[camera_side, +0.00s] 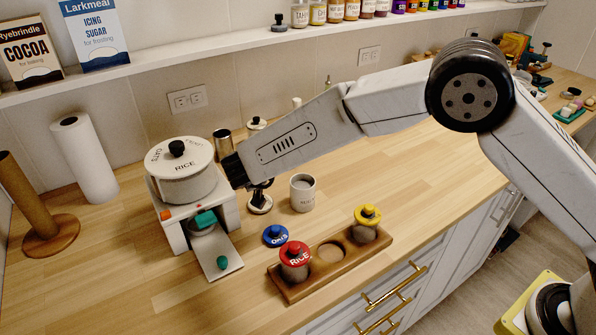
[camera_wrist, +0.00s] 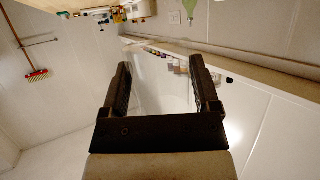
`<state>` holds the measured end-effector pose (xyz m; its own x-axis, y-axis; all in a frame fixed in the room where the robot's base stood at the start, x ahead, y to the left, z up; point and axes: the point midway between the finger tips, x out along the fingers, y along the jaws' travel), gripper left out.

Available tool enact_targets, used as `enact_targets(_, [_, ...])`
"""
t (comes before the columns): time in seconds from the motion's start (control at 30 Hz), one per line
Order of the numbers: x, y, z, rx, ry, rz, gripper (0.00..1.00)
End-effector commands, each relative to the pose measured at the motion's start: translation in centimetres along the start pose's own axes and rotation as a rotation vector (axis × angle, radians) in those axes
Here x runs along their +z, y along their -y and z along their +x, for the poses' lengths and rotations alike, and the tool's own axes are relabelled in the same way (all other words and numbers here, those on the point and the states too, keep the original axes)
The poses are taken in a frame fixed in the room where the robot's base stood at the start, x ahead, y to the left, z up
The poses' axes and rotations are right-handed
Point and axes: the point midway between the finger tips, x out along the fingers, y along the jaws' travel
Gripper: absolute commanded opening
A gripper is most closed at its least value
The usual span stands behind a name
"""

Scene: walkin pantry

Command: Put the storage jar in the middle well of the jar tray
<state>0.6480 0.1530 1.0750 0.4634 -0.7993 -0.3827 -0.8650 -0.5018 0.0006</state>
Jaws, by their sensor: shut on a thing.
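The jar tray (camera_side: 353,261) is a wooden block at the front of the counter. Its left well holds a red-lidded rice jar (camera_side: 295,264) and its right well a yellow-lidded jar (camera_side: 367,227). The middle well (camera_side: 331,252) is empty. A blue lid (camera_side: 275,236) lies behind the tray. An open grey cup or jar (camera_side: 303,194) stands farther back; I cannot tell whether it is the storage jar. My gripper (camera_side: 232,168) is beside the large white canister, its fingers partly hidden. In the wrist view, my gripper (camera_wrist: 162,85) has its fingers apart, and what it grips is not identifiable.
The white canister (camera_side: 183,188) sits on a white stand (camera_side: 222,247) with teal parts. A metal cylinder (camera_side: 222,143) is close behind my gripper. A dark-handled item (camera_side: 260,204) stands below my arm. A paper roll (camera_side: 84,160) is at left.

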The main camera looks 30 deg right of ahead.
Motion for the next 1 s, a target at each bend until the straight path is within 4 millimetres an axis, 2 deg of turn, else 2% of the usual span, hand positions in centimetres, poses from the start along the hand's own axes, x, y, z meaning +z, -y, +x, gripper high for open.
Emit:
enact_targets(0.47, [0.2,-3.5,-3.5,-0.239,0.000,-0.099,0.07])
enact_targets(1.0, [1.8,-8.5,-6.2,-0.473,0.001,-0.197,0.07])
